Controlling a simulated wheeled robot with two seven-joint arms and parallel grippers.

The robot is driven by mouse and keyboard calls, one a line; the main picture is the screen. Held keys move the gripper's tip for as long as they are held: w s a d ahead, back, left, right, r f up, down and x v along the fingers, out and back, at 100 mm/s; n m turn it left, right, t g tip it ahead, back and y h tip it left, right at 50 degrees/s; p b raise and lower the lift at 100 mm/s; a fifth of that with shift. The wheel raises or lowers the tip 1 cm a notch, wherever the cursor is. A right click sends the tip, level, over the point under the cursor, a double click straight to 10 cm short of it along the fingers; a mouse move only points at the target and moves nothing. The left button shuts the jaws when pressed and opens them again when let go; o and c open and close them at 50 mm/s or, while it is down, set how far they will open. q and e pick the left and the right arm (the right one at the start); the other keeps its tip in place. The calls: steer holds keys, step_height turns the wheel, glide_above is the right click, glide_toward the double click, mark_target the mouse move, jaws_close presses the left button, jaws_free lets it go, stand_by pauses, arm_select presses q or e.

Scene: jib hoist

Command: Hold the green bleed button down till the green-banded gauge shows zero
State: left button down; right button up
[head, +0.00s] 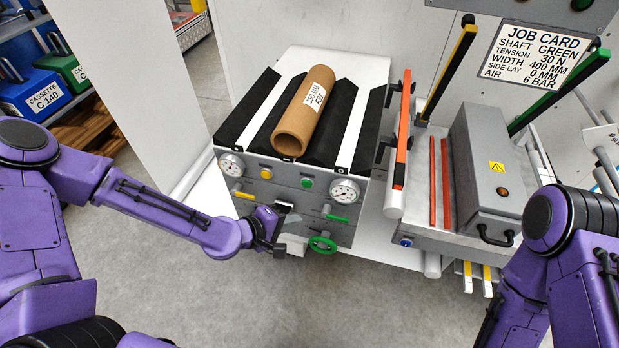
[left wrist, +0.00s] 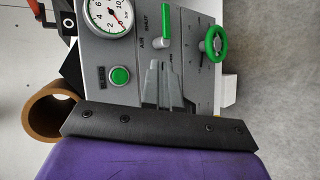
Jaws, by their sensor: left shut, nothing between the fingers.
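The green bleed button (head: 307,183) sits on the grey front panel, left of the green-banded gauge (head: 345,191). In the left wrist view the green button (left wrist: 120,76) is uncovered beside a small label, and the green-rimmed gauge (left wrist: 108,16) is partly cut off by the top edge. Its red needle shows, but I cannot read the value surely. My left gripper (head: 286,218) is in front of the lower panel, below the button. In its wrist view my left gripper (left wrist: 162,72) is shut and empty, to the right of the button and apart from it. My right gripper is out of view.
A green-handled lever (head: 337,218) and green handwheel (head: 322,244) sit below the gauge. A yellow button (head: 266,173), second gauge (head: 231,166) and yellow lever (head: 244,195) are at left. A cardboard core (head: 304,111) lies on top. The floor in front is clear.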

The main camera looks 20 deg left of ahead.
mark_target(307, 184)
arm_select(q)
steer(key=w+b, duration=0.2)
steer(key=w, duration=0.6)
steer(key=shift+r, duration=0.15)
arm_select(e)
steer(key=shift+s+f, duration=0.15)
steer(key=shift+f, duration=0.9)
arm_select(q)
steer(key=shift+a, duration=0.1)
stand_by(0.8)
steer(key=shift+w, duration=0.1)
steer(key=shift+w+b, duration=0.3)
steer(key=shift+w, duration=0.1)
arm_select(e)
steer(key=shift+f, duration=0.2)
arm_select(q)
steer(key=shift+w, duration=0.5)
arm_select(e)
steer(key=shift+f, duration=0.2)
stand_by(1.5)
arm_select(q)
steer(key=shift+s, duration=0.9)
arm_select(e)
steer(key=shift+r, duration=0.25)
